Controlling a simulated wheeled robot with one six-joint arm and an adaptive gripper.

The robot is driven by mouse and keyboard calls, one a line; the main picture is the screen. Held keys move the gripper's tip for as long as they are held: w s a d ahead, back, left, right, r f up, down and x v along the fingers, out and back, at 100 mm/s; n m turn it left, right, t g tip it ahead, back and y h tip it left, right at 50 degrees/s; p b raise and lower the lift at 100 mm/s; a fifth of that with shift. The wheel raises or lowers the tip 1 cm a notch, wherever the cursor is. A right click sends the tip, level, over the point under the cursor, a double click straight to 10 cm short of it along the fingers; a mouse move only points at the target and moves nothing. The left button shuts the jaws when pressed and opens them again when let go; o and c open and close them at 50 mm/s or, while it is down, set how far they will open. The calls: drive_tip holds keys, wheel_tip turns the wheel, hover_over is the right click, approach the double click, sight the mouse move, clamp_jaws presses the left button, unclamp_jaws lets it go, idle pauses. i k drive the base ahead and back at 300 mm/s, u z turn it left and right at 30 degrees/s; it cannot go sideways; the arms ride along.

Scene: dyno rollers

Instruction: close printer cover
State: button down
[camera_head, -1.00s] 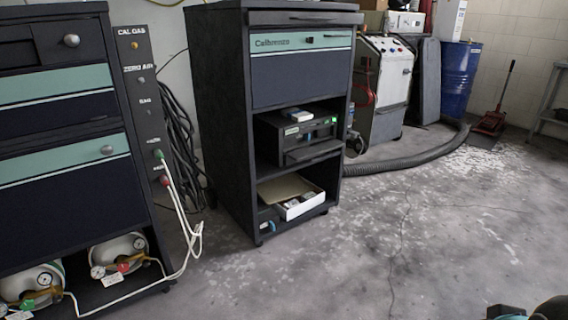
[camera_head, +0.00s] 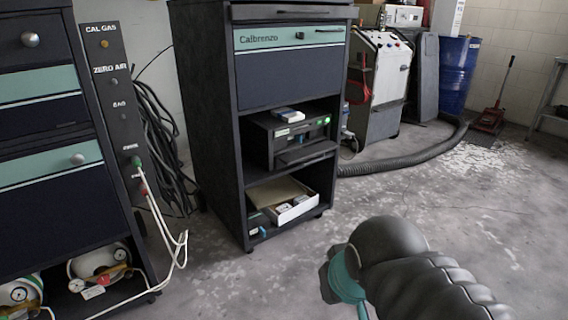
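The printer (camera_head: 258,147) is a dark box on the middle shelf of the black Calbrenzo cabinet, with a small green light at its front right. A dark flap (camera_head: 306,153), which looks like its cover, juts out below the front face and appears lowered. A small white and blue box (camera_head: 288,114) lies on top of the printer. My arm, dark grey with a teal ring, shows at the lower right, in front of the cabinet and apart from it. My gripper is not clearly seen in this view.
The cabinet (camera_head: 207,130) has a lower shelf with an open white box (camera_head: 293,208). A gas cabinet with bottles and white hoses (camera_head: 170,240) stands at left. A thick black hose (camera_head: 410,158) curves along the floor behind. The floor (camera_head: 470,220) at right is clear.

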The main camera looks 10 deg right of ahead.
sight(304, 154)
drive_tip(key=z, duration=0.3)
drive_tip(key=i, duration=0.85)
drive_tip(key=z, duration=0.65)
